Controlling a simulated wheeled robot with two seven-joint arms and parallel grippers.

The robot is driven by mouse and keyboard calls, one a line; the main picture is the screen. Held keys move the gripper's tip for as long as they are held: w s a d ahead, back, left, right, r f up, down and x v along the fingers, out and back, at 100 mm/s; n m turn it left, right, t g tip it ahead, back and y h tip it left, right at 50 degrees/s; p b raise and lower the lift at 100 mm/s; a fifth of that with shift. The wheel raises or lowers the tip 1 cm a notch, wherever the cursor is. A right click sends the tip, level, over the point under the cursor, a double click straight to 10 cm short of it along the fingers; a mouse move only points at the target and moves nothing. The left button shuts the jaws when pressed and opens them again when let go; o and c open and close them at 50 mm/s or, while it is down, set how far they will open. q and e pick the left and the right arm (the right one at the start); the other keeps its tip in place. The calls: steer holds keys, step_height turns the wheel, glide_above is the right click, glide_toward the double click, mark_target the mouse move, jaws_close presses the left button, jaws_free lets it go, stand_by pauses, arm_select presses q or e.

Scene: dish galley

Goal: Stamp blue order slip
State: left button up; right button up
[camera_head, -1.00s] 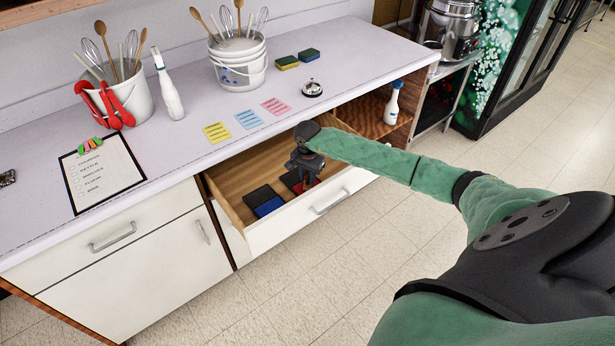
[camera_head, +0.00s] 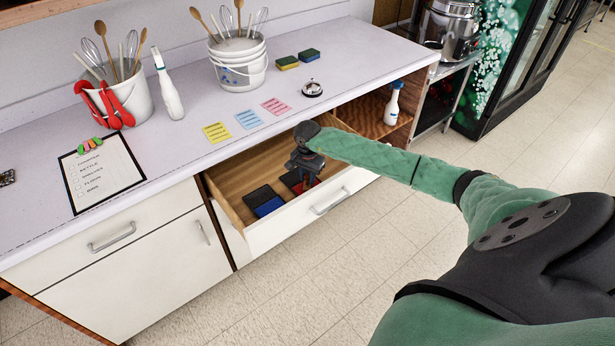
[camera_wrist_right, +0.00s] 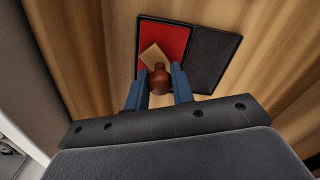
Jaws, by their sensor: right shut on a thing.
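The blue order slip (camera_head: 249,119) lies flat on the counter between a yellow slip (camera_head: 216,132) and a pink slip (camera_head: 275,106). My right gripper (camera_head: 304,181) is down in the open drawer (camera_head: 240,178). In the right wrist view its two blue fingers are shut on the brown round handle of a stamp (camera_wrist_right: 160,78). The stamp's wooden block overlaps the red ink pad (camera_wrist_right: 172,38); I cannot tell whether they touch. A black lid (camera_wrist_right: 215,60) lies beside the red pad. A blue ink pad (camera_head: 269,208) sits left of it in the drawer. My left gripper is out of view.
The drawer's white front (camera_head: 312,209) and wooden sides surround the gripper. A bell (camera_head: 312,90) and sponges (camera_head: 287,63) stand behind the slips. A clipboard (camera_head: 101,173), a spray bottle (camera_head: 168,88) and utensil buckets (camera_head: 240,67) occupy the left and back. The counter before the slips is clear.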

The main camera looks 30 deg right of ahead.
stand_by(0.3)
steer(key=shift+r, duration=0.45)
steer(key=shift+r+p, duration=0.55)
steer(key=shift+r, duration=2.4)
steer(key=shift+r, duration=0.1)
